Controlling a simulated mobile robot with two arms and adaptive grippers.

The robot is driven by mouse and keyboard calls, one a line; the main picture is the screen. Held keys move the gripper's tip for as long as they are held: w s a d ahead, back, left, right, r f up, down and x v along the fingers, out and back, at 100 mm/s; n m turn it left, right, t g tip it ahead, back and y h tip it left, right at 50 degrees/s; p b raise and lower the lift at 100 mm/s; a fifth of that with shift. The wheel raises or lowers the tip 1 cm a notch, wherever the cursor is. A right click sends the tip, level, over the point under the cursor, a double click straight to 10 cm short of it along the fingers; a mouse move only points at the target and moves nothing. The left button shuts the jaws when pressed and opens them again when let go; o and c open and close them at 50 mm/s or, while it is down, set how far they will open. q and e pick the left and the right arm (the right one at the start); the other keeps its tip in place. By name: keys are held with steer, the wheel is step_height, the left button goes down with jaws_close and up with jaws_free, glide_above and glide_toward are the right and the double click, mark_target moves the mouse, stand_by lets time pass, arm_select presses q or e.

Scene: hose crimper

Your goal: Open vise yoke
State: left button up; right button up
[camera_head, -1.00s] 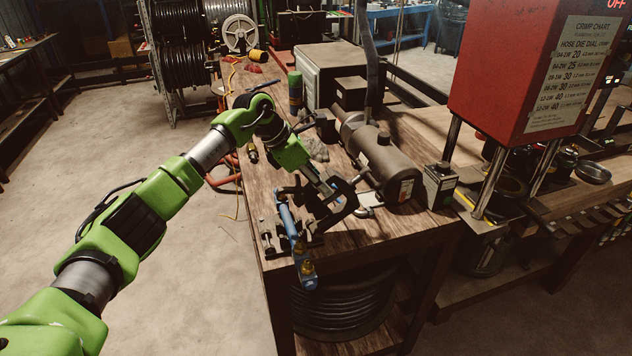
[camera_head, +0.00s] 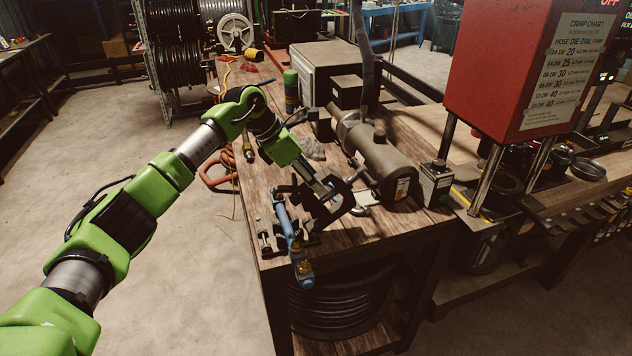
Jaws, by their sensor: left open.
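The blue vise (camera_head: 294,240) is mounted at the near left corner of the wooden workbench. Its blue body runs down over the bench edge, with brass-coloured fittings at the lower end. My left gripper (camera_head: 318,218), dark, reaches down from the green arm to just right of the vise's upper part. Its fingers are open. It partly hides the vise, and I cannot tell whether it touches the yoke. My right gripper is not in view.
A grey cylindrical motor (camera_head: 381,158) lies right of the gripper on the workbench (camera_head: 375,232). A red crimper (camera_head: 530,70) stands further right. A green-topped can (camera_head: 291,90) stands behind the arm. Coiled black hose (camera_head: 340,305) lies on the shelf below.

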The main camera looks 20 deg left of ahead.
arm_select(q)
steer(key=v, duration=1)
steer(key=shift+s+a+r, duration=0.2)
steer(key=shift+a+r, duration=0.05)
